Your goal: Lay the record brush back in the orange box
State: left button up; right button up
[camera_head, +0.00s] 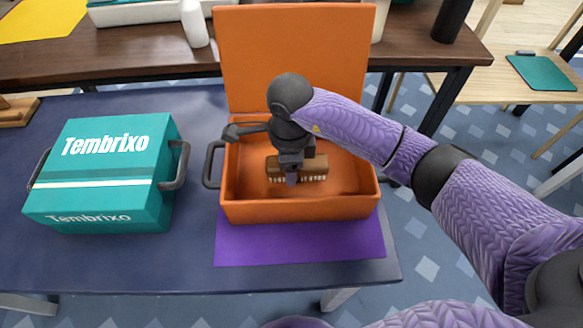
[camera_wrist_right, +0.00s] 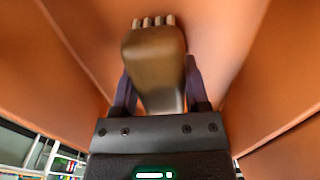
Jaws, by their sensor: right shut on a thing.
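The orange box (camera_head: 298,209) stands open on the dark blue table, its lid (camera_head: 295,60) upright at the back. The record brush (camera_head: 315,167) has a brown wooden back and pale bristles. It is inside the box's walls, crosswise in the head view. My right gripper (camera_head: 291,176) reaches down into the box and is shut on the brush. In the right wrist view the brush (camera_wrist_right: 155,65) sits between the two fingers (camera_wrist_right: 158,88), with orange walls around it. I cannot tell whether the bristles touch the box floor. My left gripper is not in view.
A teal Tembrixo box (camera_head: 105,170) with dark handles stands closed to the left. A purple mat (camera_head: 300,245) lies under the front of the orange box. A brown bench (camera_head: 130,58) with a white bottle (camera_head: 194,25) is behind. The table's front left is clear.

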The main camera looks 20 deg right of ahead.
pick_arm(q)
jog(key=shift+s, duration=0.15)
pick_arm(e)
jog(key=shift+f, duration=0.15)
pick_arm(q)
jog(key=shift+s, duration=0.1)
pick_arm(e)
jog(key=shift+f, duration=0.2)
jog(key=o, duration=1.1)
jog(key=shift+r, duration=0.1)
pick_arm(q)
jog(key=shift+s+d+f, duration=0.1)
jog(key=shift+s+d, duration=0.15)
pick_arm(e)
jog(key=shift+o, duration=0.2)
